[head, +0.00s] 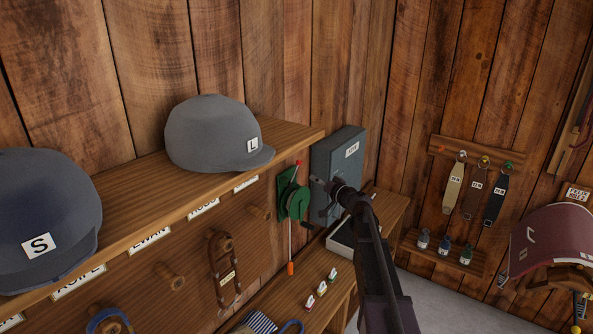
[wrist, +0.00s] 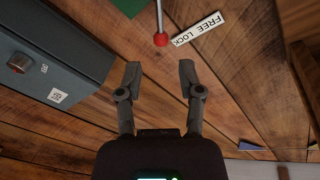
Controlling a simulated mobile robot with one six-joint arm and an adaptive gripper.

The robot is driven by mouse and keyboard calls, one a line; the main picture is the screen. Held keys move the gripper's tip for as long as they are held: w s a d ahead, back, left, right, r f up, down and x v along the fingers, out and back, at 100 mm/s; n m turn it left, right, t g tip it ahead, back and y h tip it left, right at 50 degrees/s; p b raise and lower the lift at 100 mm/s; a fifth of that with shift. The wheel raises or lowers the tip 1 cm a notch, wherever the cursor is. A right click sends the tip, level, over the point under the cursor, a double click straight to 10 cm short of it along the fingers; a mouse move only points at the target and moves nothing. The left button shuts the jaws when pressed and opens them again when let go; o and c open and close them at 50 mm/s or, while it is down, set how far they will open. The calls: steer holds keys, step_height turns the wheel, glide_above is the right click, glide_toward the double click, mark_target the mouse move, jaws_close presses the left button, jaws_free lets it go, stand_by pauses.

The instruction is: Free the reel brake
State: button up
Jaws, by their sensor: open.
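The green reel (head: 293,202) is mounted on the wall under the shelf's right end in the head view. Its lever has a red knob (head: 299,163) on top. In the wrist view the red knob (wrist: 160,40) sits on a thin metal rod beside the LOCK end of an upside-down FREE LOCK label (wrist: 200,28). A corner of the reel's green plate (wrist: 128,5) shows at the top edge. My gripper (wrist: 160,72) is open and empty, with the knob ahead of the gap between its fingertips, apart from them. My gripper (head: 333,188) is right of the reel in the head view.
A grey wall box (head: 338,152) stands close beside my gripper; its side with a round knob also shows in the wrist view (wrist: 50,60). An orange handle (head: 291,268) hangs below the reel. The shelf (head: 140,195) bears two helmets. A white tray (head: 342,240) lies below.

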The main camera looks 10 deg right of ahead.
mark_target(296, 169)
steer(key=x, duration=1.1)
steer(key=shift+w+a, duration=0.3)
